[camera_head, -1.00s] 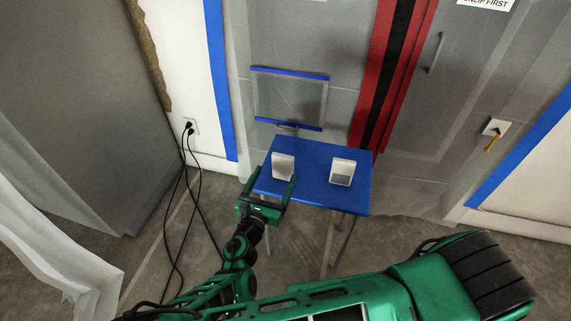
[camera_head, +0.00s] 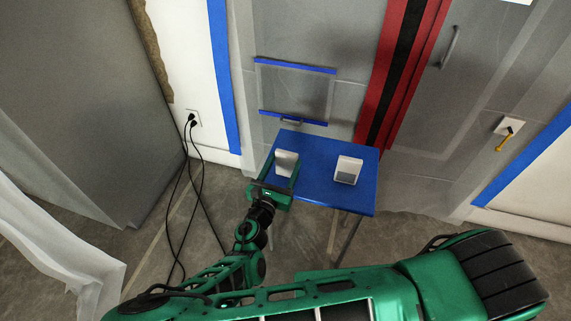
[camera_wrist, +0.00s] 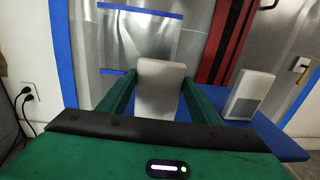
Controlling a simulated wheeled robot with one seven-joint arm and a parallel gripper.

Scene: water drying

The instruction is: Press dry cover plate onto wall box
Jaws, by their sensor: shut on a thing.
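A pale, blank, rounded plate-like piece (camera_head: 286,160) stands at the left of the blue table. It also shows in the middle of the wrist view (camera_wrist: 161,88). My gripper (camera_head: 283,172) is shut on it, with one green finger along each side. Its lower part is partly hidden by my gripper, so I cannot tell whether it touches the tabletop. A white wall box (camera_head: 510,126) with a short yellow piece hanging from it is on the wall at the right, well away from my gripper.
A second white piece with a grey lower face (camera_head: 348,170) stands on the right of the blue table (camera_head: 318,155). A wall outlet (camera_head: 193,118) with black cords is at the left. Plastic sheeting with a red-and-black strip (camera_head: 398,70) stands behind the table.

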